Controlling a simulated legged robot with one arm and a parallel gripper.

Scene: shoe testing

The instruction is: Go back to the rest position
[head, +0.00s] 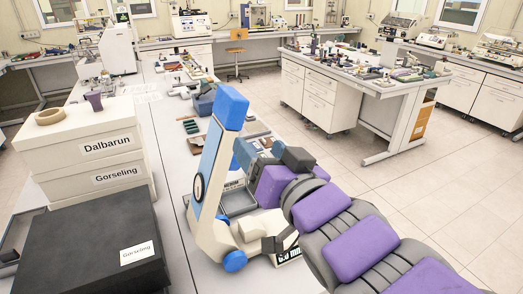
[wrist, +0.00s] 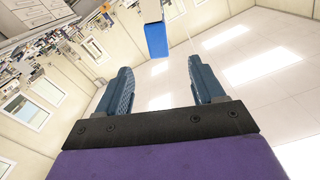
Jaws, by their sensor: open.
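My gripper (head: 252,150) is on the end of my purple and grey arm, just right of a white and blue testing machine (head: 212,165) in the head view. In the wrist view my gripper (wrist: 162,88) has its two blue fingers wide apart with nothing between them. The machine's blue top block also shows in the wrist view (wrist: 156,40), beyond the fingertips. In the head view the upright partly hides the gripper's left side, and my arm covers part of the machine's base.
A long white bench (head: 165,150) carries the machine and several small tools. At left are white boxes (head: 95,160) labelled Dalbarun and Gorseling, and a dark box (head: 85,250). A white island table (head: 345,85) stands behind. The tiled floor (head: 440,190) at right is clear.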

